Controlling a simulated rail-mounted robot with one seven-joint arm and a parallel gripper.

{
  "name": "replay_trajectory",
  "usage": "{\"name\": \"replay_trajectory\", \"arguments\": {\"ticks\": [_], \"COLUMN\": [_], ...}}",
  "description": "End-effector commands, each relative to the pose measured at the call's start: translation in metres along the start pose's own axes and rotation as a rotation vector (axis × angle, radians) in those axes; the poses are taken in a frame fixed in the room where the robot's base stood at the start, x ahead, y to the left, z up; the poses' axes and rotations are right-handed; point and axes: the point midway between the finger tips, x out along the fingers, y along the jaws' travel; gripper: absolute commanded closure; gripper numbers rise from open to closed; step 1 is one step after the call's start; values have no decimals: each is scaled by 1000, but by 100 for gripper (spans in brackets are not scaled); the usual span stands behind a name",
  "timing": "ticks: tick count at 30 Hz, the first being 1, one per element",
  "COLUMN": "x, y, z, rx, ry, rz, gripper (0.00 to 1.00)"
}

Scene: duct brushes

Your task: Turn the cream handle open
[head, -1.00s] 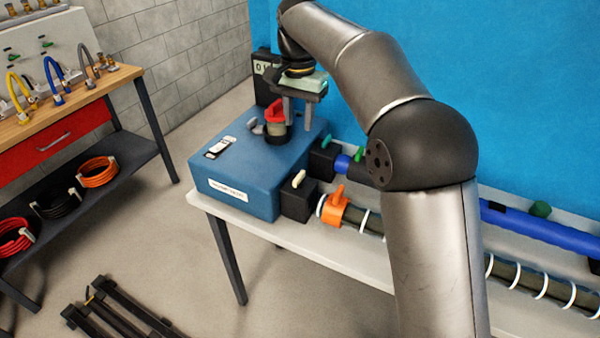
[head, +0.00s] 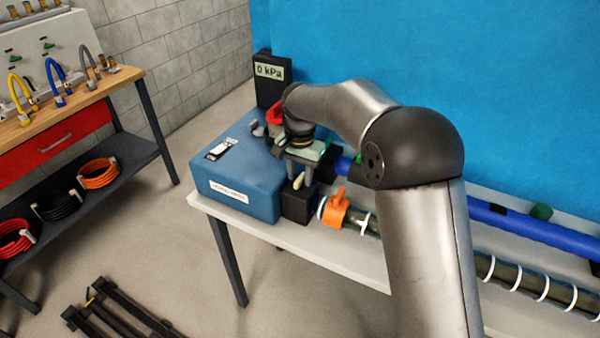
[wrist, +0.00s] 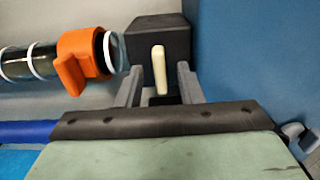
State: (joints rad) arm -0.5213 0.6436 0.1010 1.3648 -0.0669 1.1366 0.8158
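The cream handle (head: 298,181) sits on top of a black block (head: 297,204) at the right side of the blue box. In the wrist view the cream handle (wrist: 159,70) lies between the two fingers of my gripper (wrist: 158,85), with a visible gap on each side. My gripper (head: 301,178) is open and points down just above the block in the head view. I cannot tell how far its fingertips are above the handle.
The blue box (head: 235,190) stands left of the block on a white table (head: 350,256). An orange clamp (head: 336,209) on a dark hose is close to the right. A gauge (head: 270,72) behind reads 0 kPa. A red knob (head: 274,112) is partly hidden by my arm.

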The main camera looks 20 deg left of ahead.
Motion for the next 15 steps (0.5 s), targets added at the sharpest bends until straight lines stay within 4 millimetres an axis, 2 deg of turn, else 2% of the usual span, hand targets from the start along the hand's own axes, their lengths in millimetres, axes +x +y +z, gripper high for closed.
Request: {"name": "replay_trajectory", "arguments": {"ticks": [7,8,11,15], "x": [1,1,1,1], "y": [0,0,0,0], "z": [0,0,0,0], "rx": [0,0,0,0], "ry": [0,0,0,0], "rz": [0,0,0,0], "gripper": [66,72,100,100]}}
